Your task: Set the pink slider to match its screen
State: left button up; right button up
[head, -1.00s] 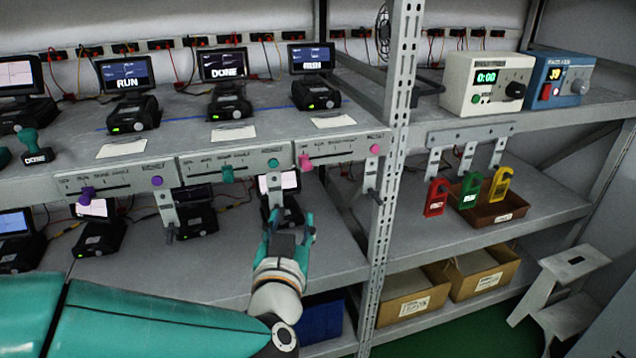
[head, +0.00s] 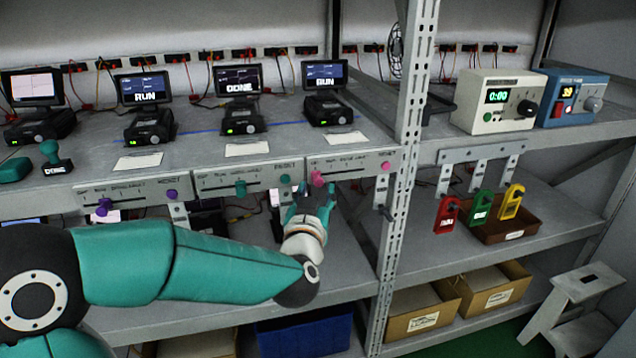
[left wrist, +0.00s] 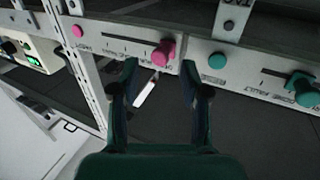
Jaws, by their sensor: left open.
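The pink slider (head: 317,178) is a knob near the left end of its slot on the shelf-edge panel, with a round pink button (head: 385,166) at the panel's right. Its screen (head: 325,76) above reads RUN. My left gripper (head: 312,196) is just below the pink slider, open and empty. In the left wrist view the picture is turned over; the pink slider (left wrist: 163,52) lies beyond and between my open fingers (left wrist: 160,85), apart from them. The small panel labels are hard to read. My right gripper is not in view.
A teal slider (head: 240,187) and a purple slider (head: 104,206) sit on neighbouring panels to the left. A metal rack post (head: 408,150) stands to the right. Red, green and yellow tags (head: 480,204) hang beyond it. A lower shelf lies beneath my gripper.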

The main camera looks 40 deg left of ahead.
aim_at(319, 183)
pick_arm(q)
jog(key=shift+x, duration=1.75)
grip_shut()
